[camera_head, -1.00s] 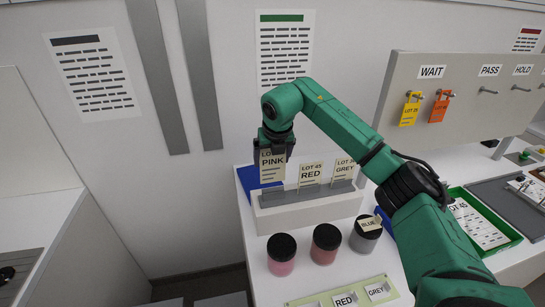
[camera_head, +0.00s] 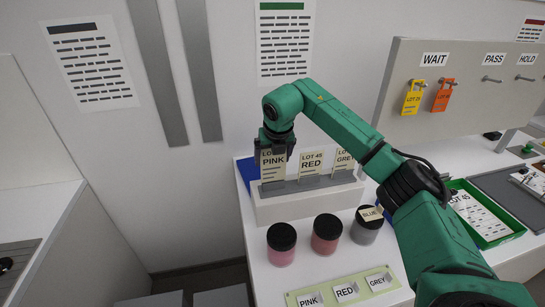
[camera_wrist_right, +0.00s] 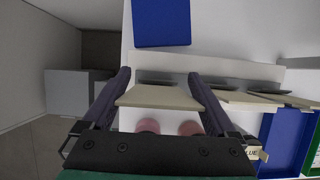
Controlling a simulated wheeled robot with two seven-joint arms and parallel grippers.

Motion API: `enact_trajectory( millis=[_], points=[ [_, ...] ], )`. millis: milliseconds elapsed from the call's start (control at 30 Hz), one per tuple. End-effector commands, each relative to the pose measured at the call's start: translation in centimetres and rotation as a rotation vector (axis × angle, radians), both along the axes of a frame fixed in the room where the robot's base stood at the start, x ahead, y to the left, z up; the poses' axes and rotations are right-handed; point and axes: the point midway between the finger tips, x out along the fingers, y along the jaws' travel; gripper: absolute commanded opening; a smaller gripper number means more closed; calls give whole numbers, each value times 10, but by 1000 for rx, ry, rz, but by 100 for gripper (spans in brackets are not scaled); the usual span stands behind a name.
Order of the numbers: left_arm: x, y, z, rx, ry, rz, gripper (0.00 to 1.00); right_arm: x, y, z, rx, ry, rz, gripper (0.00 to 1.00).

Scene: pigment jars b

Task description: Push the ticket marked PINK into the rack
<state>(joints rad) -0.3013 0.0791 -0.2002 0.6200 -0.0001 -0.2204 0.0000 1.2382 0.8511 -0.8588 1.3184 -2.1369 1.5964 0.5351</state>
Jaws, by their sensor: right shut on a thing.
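The PINK ticket (camera_head: 273,170), a cream card, stands upright at the left end of the white rack (camera_head: 310,208). Its lower edge meets the grey slotted strip; how deep it sits I cannot tell. My right gripper (camera_head: 274,150) is shut on its side edges from above. The wrist view shows the ticket (camera_wrist_right: 160,97) between the two dark fingers (camera_wrist_right: 160,78). The RED ticket (camera_head: 311,163) and the GREY ticket (camera_head: 345,160), partly hidden by my arm, stand in the rack to its right. My left gripper is not in view.
Three dark-lidded jars stand before the rack: a pink jar (camera_head: 281,253), a red jar (camera_head: 326,239) and a grey jar (camera_head: 366,230) with a BLUE tag (camera_head: 370,214) on it. A label strip (camera_head: 330,298) lies in front. A peg board (camera_head: 450,95) stands at right.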

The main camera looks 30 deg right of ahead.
Motion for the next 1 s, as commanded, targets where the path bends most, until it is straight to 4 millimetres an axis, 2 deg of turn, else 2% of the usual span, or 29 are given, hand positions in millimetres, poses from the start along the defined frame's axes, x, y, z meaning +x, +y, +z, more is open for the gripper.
enact_trajectory(
  millis=[1000],
  points=[
    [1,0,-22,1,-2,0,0,0,0,-32,0,1,0,41]
  ],
)
